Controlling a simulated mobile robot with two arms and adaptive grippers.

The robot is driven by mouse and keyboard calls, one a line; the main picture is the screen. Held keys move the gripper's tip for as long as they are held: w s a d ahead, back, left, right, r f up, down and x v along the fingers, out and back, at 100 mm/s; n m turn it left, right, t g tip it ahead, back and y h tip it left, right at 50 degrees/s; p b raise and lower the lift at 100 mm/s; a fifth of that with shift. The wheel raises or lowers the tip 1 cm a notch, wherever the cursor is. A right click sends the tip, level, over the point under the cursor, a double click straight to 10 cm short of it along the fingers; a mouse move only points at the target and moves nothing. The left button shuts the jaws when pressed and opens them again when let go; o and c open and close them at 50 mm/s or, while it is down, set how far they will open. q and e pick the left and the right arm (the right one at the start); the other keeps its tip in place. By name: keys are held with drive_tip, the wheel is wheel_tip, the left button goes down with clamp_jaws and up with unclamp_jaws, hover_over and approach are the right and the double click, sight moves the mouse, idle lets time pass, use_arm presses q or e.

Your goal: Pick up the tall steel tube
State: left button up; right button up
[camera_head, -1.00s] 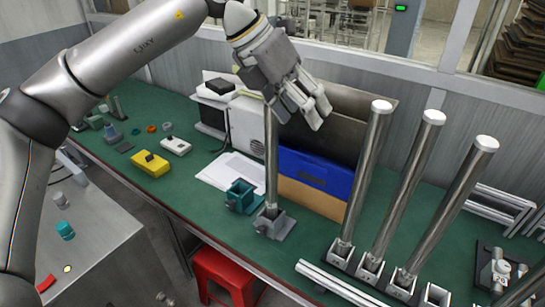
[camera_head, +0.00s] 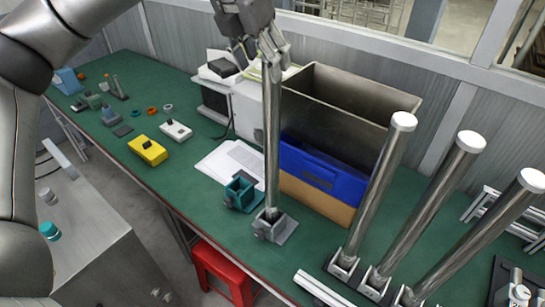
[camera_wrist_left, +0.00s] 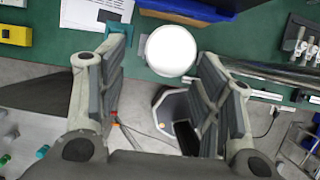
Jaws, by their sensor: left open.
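A steel tube (camera_head: 272,150) stands upright in a grey clamp block (camera_head: 275,228) near the front of the green bench. My left gripper (camera_head: 259,50) is at its top end, fingers pointing down and open. The fingers hide the tube's top in the head view. In the left wrist view, a round white cap (camera_wrist_left: 171,50) shows between the open fingers of my left gripper (camera_wrist_left: 165,85), with gaps on both sides. Three more steel tubes with white caps, such as the nearest one (camera_head: 378,180), lean to the right in the head view. My right gripper is not in view.
A blue bin (camera_head: 318,168) and a large grey metal box (camera_head: 345,100) stand behind the tube. A teal clamp block (camera_head: 240,193) sits left of its base, near white papers (camera_head: 228,162). A red stool (camera_head: 222,272) is below the bench edge.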

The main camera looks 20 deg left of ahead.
sight(272, 85)
use_arm(q)
drive_tip(key=shift+x, duration=0.8)
drive_tip(key=shift+w+d+f+p, duration=0.1)
drive_tip(key=shift+w+f+p, duration=0.1)
drive_tip(key=shift+f+p, duration=0.15)
drive_tip(key=p+x, duration=0.1)
drive_tip(key=x, duration=0.1)
drive_tip(key=p+x, duration=0.1)
drive_tip(key=shift+s+d+f+p, duration=0.1)
drive_tip(key=shift+f+p, duration=0.3)
drive_tip(key=shift+f, duration=0.5)
drive_tip(key=shift+w+d, duration=0.1)
drive_tip(key=shift+w, duration=0.15)
drive_tip(key=shift+c, duration=1.1)
drive_tip(key=c, duration=1)
clamp_jaws()
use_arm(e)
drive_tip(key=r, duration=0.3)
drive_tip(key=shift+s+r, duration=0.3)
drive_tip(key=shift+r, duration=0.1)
